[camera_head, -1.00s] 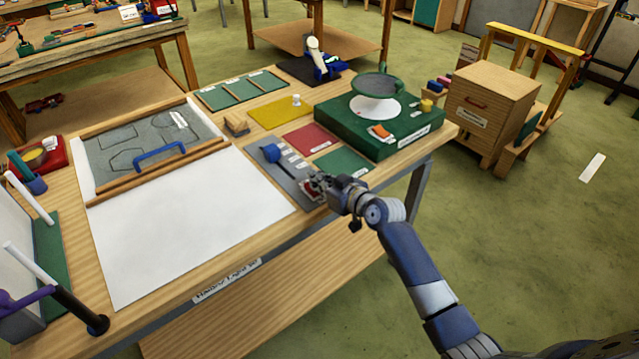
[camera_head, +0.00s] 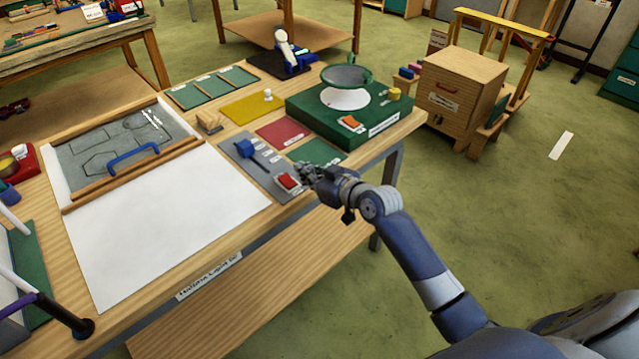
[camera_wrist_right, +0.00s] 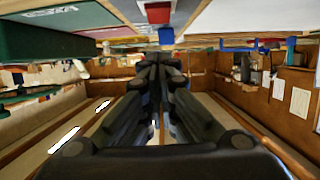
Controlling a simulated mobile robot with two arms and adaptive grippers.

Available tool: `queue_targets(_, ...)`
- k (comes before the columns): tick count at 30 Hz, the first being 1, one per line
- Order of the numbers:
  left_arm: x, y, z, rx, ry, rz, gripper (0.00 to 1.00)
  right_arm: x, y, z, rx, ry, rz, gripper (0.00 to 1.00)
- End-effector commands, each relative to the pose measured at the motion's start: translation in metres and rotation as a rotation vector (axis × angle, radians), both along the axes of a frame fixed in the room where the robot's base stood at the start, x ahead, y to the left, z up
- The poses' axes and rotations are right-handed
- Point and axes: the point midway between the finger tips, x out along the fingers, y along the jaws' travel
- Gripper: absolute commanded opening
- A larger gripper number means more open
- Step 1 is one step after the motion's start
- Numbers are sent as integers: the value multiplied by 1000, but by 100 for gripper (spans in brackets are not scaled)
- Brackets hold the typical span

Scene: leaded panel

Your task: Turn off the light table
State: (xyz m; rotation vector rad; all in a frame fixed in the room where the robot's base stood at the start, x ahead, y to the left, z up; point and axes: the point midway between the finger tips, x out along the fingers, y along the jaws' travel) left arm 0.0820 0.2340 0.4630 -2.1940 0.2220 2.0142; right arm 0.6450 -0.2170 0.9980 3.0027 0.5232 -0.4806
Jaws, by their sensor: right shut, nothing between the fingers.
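A white flat panel (camera_head: 160,225), apparently the light table, fills the near left of the wooden bench; I cannot tell whether it is lit. To its right is a grey plate (camera_head: 262,172) with a red rocker switch (camera_head: 288,181) and a blue-handled lever (camera_head: 245,148). The switch shows in the wrist view (camera_wrist_right: 158,12). My right gripper (camera_head: 306,171) is shut and empty, close to the right of the switch, which is uncovered; I cannot tell whether they touch. It also shows in the wrist view (camera_wrist_right: 158,60). My left gripper is not in view.
A grey board with a blue handle (camera_head: 134,158) lies behind the white panel. Green (camera_head: 318,151), red and yellow mats lie around the plate.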

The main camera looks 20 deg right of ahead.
Motion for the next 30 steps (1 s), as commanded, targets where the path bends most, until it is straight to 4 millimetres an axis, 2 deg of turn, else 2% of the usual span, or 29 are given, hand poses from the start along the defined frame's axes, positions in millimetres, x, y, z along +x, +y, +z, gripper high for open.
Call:
queue_targets(3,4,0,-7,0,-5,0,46,-20,-8,-2,-2,1,1,0)
queue_targets(10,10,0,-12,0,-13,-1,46,-42,-16,1,-1,1,0,0)
queue_targets(27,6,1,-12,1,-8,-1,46,-46,-17,2,0,1,0,0)
queue_targets(30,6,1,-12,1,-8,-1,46,-46,-18,-7,0,15,-7,0)
